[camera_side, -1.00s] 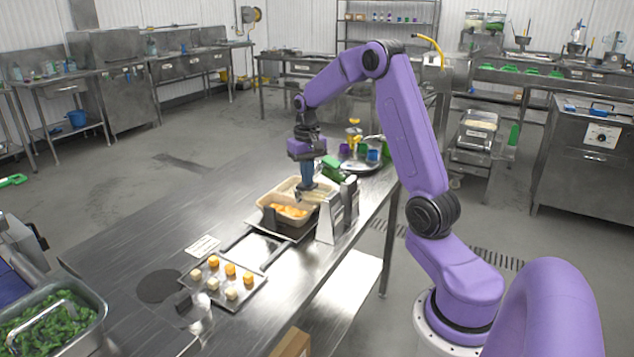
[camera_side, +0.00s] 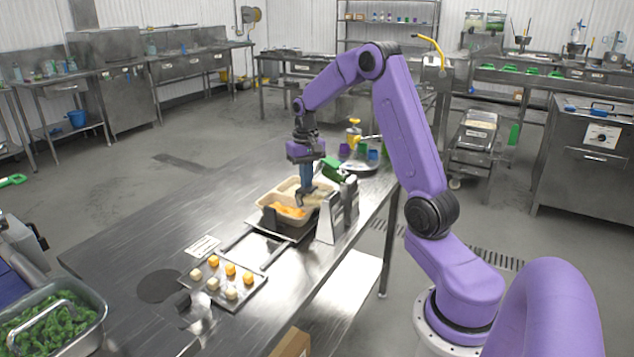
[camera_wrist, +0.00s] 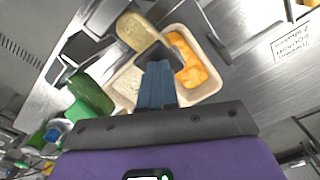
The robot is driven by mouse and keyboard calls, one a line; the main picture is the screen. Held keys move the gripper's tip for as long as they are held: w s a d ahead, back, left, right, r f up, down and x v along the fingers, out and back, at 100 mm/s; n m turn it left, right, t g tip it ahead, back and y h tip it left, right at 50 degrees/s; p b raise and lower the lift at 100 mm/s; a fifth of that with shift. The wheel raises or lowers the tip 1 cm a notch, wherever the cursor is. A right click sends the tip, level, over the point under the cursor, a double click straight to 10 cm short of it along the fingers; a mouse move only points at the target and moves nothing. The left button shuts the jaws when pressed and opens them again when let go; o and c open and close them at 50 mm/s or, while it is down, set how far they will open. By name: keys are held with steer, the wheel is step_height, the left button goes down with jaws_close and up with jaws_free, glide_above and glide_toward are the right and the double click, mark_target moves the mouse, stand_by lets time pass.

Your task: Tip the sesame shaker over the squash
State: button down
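The sesame shaker (camera_wrist: 137,32), a clear cylinder of pale seeds with a dark grey end, lies tipped in my gripper (camera_wrist: 158,64). My blue fingers appear shut on it, though the grip itself is partly hidden. In the side view my gripper (camera_side: 305,184) is above the tray, with the shaker (camera_side: 321,194) slanting under it. The orange squash (camera_wrist: 193,62) fills one compartment of the beige tray (camera_wrist: 213,92); it also shows in the side view (camera_side: 287,210). The shaker's dark end is beside or over the squash. I cannot make out falling seeds.
Metal stands (camera_side: 329,222) are close to the tray's right side. A flat tray of several cubes (camera_side: 246,291) lies nearer on the steel table (camera_side: 120,262). Green and blue containers (camera_side: 372,155) stand behind.

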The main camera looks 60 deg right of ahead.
steer(key=shift+s+r, duration=0.3)
steer(key=shift+r, duration=0.6)
steer(key=shift+s+r, duration=0.3)
steer(key=shift+r, duration=0.65)
steer(key=shift+s+r, duration=0.3)
steer(key=shift+r, duration=0.6)
steer(key=shift+a, duration=0.1)
steer(key=s+a+n, duration=0.4)
steer(key=a+n, duration=0.1)
steer(key=a, duration=0.6)
steer(key=s+a+n, duration=0.4)
steer(key=s+a, duration=0.1)
steer(key=a, duration=0.7)
steer(key=s+a+f+n, duration=0.1)
steer(key=s+n, duration=0.3)
steer(key=s, duration=0.5)
steer(key=s+a+n, duration=0.4)
steer(key=s+n, duration=0.1)
steer(key=s, duration=0.5)
steer(key=shift+a+f+n, duration=0.3)
steer(key=shift+a+f, duration=0.05)
